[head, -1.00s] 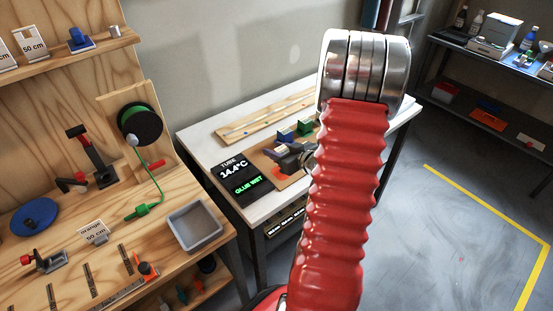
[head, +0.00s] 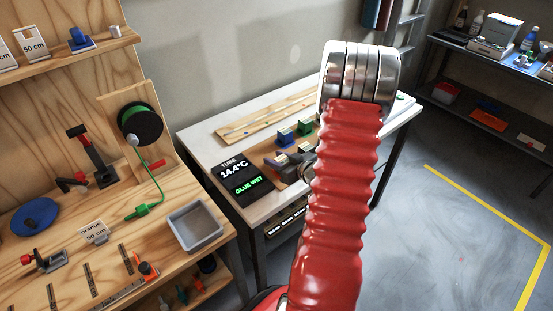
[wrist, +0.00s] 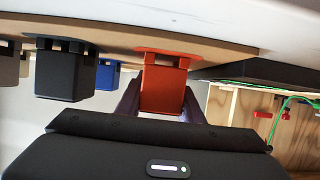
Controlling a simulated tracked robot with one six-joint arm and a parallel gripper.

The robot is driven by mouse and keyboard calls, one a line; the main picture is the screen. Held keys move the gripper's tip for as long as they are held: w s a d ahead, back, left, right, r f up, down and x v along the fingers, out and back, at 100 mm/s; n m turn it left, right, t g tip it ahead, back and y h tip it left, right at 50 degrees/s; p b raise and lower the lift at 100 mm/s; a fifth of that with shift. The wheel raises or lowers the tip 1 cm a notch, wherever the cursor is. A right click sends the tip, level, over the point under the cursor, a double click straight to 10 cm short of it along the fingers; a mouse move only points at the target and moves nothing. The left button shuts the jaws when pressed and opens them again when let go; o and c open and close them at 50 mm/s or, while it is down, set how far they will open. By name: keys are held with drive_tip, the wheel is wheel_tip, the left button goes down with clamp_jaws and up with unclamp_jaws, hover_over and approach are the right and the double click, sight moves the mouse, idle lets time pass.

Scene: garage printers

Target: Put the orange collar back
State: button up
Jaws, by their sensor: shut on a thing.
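The orange collar (wrist: 163,88) is between the two dark fingers of my gripper (wrist: 160,108) in the wrist view, which looks upside down. My gripper is shut on it. The collar's wider end is close against the tan board (wrist: 215,45); I cannot tell whether it is fully seated. In the head view my gripper (head: 285,163) is low over the board on the white table, and the collar is mostly hidden. A black block (wrist: 62,75) and a blue block (wrist: 107,74) are on the same board beside it.
A black display (head: 243,178) reading 14.4°C and GLUE WET lies left of the board. A blue block (head: 285,134) and a green block (head: 305,127) stand behind my gripper. A wooden rail (head: 262,117) lies at the back. A grey tray (head: 195,226) is on the wooden bench.

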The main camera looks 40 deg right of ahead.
drive_tip(key=o, duration=1.1)
drive_tip(key=shift+c, duration=0.2)
drive_tip(key=shift+r, duration=0.1)
drive_tip(key=v, duration=1.2)
